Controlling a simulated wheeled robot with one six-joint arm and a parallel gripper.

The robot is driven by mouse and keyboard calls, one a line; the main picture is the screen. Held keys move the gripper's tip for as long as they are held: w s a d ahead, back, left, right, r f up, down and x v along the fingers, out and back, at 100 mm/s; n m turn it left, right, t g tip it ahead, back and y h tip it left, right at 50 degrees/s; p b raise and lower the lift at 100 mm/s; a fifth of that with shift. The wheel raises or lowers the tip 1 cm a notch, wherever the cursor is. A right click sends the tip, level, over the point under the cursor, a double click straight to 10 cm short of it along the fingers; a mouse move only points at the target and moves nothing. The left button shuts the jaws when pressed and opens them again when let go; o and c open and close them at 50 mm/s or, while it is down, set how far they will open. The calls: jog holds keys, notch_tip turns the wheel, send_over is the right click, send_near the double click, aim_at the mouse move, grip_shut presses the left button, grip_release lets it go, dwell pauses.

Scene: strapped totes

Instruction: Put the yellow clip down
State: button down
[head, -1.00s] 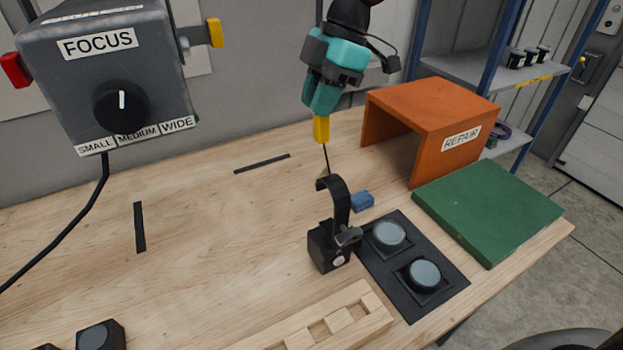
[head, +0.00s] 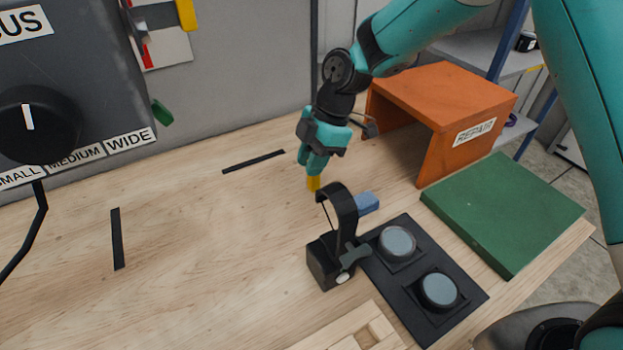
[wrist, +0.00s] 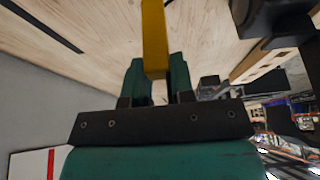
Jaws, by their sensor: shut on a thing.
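My gripper (head: 314,174) is shut on the yellow clip (head: 314,184) and points down over the wooden table. The clip also shows in the wrist view (wrist: 154,40), sticking out from between the two teal fingers. In the head view the clip is just behind the top of a black hooked stand (head: 338,205), and its lower end is partly hidden there. I cannot tell whether it touches the table. A thin dark line hangs below the clip beside the hook.
A blue block (head: 367,203) lies right of the stand. A black plate with two grey round pads (head: 398,243), a green mat (head: 503,212) and an orange REPAIR shelf (head: 440,95) are to the right. A grey FOCUS box (head: 75,70) stands left. The table's left middle is clear.

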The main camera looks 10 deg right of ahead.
aim_at(311, 190)
notch_tip(311, 190, down, 6)
jog(key=shift+f+p, duration=0.25)
jog(key=shift+p, duration=0.3)
jog(key=shift+f, duration=0.1)
jog(key=c, duration=1)
grip_release()
